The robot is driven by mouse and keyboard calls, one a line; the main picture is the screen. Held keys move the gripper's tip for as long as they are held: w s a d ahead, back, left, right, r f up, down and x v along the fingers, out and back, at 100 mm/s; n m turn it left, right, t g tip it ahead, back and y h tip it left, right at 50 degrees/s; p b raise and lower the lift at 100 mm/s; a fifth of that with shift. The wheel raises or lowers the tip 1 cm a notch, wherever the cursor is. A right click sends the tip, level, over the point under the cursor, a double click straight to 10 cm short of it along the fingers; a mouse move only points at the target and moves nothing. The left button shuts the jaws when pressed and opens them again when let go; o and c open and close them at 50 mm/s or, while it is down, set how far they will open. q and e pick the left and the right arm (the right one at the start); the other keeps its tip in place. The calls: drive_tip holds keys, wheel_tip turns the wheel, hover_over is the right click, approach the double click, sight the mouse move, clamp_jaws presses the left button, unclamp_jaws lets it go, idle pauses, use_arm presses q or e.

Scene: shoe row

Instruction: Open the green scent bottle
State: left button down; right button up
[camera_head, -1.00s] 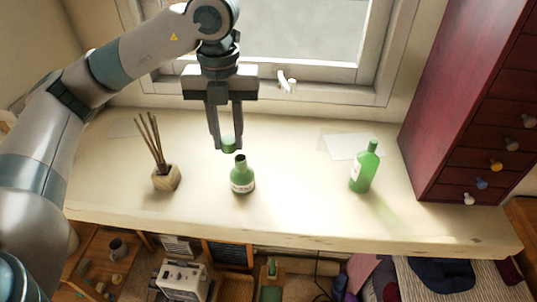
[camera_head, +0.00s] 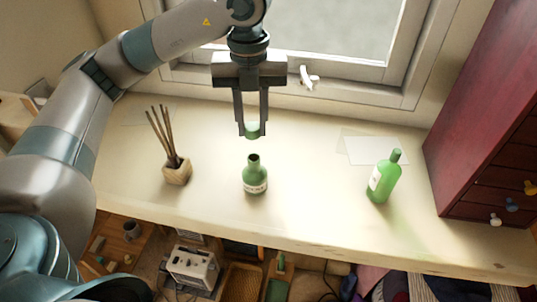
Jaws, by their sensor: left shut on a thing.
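A green scent bottle (camera_head: 255,176) with a pale label stands upright on the shelf, its dark neck open at the top. My left gripper (camera_head: 252,131) is shut on a small green cap (camera_head: 252,129) and holds it above the bottle's neck, apart from it. A second, taller green bottle (camera_head: 383,178) with a white label stands to the right with its top closed. My right gripper is not in view.
A wooden holder (camera_head: 177,173) with several sticks stands left of the open bottle. Papers (camera_head: 375,151) lie behind the taller bottle. A dark red drawer cabinet (camera_head: 480,130) stands at the right. The window (camera_head: 345,50) is behind. The shelf between the two bottles is clear.

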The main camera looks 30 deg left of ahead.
use_arm(q)
wheel_tip(320, 180, down, 4)
drive_tip(key=shift+s+f+p, duration=0.1)
drive_tip(key=shift+f+p, duration=0.15)
drive_tip(key=shift+p, duration=0.6)
drive_tip(key=shift+f, duration=0.55)
drive_tip(key=shift+f+p, duration=0.75)
drive_tip(key=shift+f, duration=1.1)
drive_tip(key=shift+f, duration=0.1)
